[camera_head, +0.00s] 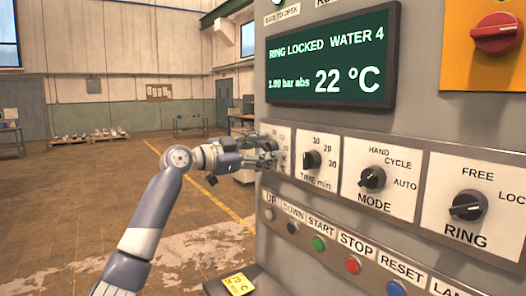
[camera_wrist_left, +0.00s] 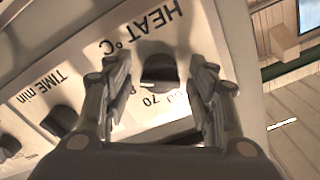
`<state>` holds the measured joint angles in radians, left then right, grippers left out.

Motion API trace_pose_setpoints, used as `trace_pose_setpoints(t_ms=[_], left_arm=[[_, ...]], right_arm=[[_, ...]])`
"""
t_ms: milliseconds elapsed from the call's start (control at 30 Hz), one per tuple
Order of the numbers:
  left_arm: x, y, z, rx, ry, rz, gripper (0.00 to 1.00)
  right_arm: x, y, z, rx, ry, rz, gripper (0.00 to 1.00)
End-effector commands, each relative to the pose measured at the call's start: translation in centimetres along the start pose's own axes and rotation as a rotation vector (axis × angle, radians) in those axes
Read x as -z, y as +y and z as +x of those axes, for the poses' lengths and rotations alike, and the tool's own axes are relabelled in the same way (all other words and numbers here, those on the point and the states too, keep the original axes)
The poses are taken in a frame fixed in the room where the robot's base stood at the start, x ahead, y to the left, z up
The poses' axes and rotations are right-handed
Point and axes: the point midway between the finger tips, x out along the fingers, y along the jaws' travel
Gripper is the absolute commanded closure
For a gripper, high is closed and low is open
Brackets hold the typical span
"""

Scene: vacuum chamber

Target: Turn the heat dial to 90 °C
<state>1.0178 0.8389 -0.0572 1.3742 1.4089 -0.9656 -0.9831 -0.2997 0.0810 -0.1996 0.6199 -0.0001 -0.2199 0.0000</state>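The heat dial (camera_wrist_left: 158,68) is a dark knob on a white plate (camera_wrist_left: 145,33) marked HEAT °C, which appears upside down in the left wrist view. A 70 is readable beside the knob; its pointer direction cannot be told. My left gripper (camera_wrist_left: 162,75) is open, with one finger on each side of the knob and visible gaps between. In the head view my left gripper (camera_head: 272,156) reaches the panel's left end and covers the heat dial. The display (camera_head: 330,62) reads RING LOCKED, WATER 4, 1.00 bar abs and 22 °C. My right gripper is not in view.
Right of the heat dial are the TIME dial (camera_head: 312,159), MODE dial (camera_head: 372,177) and RING dial (camera_head: 468,205). Below runs a button row with green START (camera_head: 319,243) and red STOP (camera_head: 353,265). A red switch (camera_head: 497,33) is at upper right. A yellow card (camera_head: 238,284) lies low.

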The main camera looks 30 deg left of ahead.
Motion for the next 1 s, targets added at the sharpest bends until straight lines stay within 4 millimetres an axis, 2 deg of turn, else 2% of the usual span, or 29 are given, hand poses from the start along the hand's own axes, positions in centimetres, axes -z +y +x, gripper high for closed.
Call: trace_pose_setpoints(t_ms=[367,467,800,1000], left_arm=[[-0.1,-0.1,-0.6,0.001,-0.002,-0.001,0.47],[-0.1,-0.1,-1.8,0.001,-0.002,-0.001,0.47],[-0.2,0.0,-7.9,0.000,-0.004,-0.002,0.47],[-0.1,0.0,-10.5,-0.001,-0.002,-0.002,0.47]], right_arm=[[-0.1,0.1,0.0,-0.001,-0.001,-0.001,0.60],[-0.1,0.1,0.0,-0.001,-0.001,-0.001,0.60],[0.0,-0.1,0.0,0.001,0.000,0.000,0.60],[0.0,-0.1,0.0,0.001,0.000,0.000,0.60]])
